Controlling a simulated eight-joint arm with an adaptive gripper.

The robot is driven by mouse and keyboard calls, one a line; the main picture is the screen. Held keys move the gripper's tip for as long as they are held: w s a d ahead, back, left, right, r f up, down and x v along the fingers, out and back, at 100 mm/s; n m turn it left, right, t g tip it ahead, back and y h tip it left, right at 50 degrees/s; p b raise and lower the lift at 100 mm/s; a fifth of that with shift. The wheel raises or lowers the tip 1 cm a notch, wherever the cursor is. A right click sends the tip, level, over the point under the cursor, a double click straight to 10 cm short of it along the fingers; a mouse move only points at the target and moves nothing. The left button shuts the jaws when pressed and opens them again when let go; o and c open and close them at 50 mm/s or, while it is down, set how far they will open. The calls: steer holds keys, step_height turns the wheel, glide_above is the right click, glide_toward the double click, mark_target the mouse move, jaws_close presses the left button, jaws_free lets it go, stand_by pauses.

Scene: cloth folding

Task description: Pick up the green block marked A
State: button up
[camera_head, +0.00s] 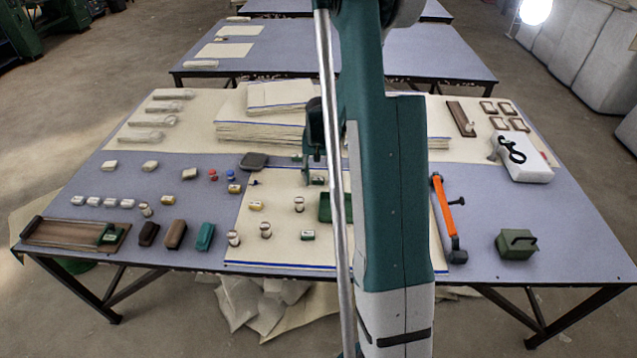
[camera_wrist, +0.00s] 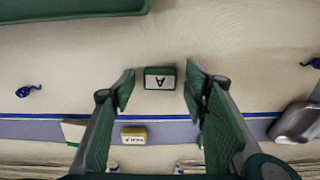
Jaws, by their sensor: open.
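The green block marked A (camera_wrist: 160,78) lies on the cream cloth (camera_wrist: 235,45) in the wrist view, its white label facing up and its letter upside down in the picture. My gripper (camera_wrist: 160,90) is open, with one finger to each side of the block in that view. Clear gaps show between the block and both fingers, and nothing is held. In the head view my gripper (camera_head: 312,168) is over the far part of the cloth, left of my arm. There the block is hard to make out by the fingers.
A green tray (camera_wrist: 70,10) lies near the block, partly behind my arm in the head view. Spools and small labelled blocks, one of them green (camera_head: 308,235), lie nearer on the cloth. A dark grey dish (camera_head: 254,161) and a cloth stack (camera_head: 260,132) stand farther back.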

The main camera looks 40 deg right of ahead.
mark_target(319, 179)
stand_by(0.4)
steer(key=c, duration=0.9)
steer(key=shift+o, duration=0.2)
steer(key=shift+r, duration=0.2)
step_height(319, 179, up, 10)
steer(key=p, duration=0.2)
steer(key=shift+f, duration=0.15)
